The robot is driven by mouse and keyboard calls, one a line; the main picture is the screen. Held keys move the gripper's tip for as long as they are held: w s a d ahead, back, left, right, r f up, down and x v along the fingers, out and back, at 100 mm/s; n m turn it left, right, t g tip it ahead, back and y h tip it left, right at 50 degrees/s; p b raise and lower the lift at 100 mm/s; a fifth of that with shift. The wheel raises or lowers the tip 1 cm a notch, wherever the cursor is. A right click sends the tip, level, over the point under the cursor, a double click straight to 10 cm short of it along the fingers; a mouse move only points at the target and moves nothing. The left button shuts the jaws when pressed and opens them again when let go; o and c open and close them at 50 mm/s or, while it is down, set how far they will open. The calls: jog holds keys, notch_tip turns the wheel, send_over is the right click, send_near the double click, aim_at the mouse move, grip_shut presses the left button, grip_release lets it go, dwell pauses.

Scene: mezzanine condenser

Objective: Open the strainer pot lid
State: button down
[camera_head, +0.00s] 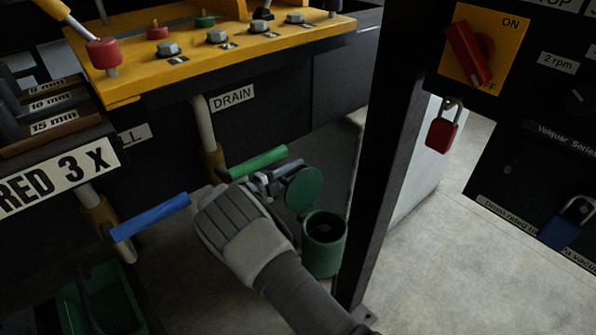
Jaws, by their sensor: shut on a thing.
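The green strainer pot (323,257) stands on the floor beside the dark post, and its dark mouth shows. Its round green lid (304,191) is tilted up, raised above the pot's left rim. My gripper (284,180) reaches in from the lower right and is shut on the lid's upper left edge. The gripped edge and part of the fingertips are hard to make out.
A green valve handle (258,162) under the DRAIN label lies close behind my gripper. A blue handle (150,216) is to the left. The dark post (384,150) stands close right of the pot. A green bin (112,305) sits lower left.

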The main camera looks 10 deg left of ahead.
jog(key=shift+w+a+n, duration=0.2)
jog(key=shift+w+n, duration=0.05)
jog(key=shift+n, duration=0.05)
dwell(0.4)
jog(key=c, duration=0.8)
grip_release()
jog(key=shift+f, duration=0.1)
jog(key=shift+o, duration=0.2)
jog(key=shift+s, duration=0.1)
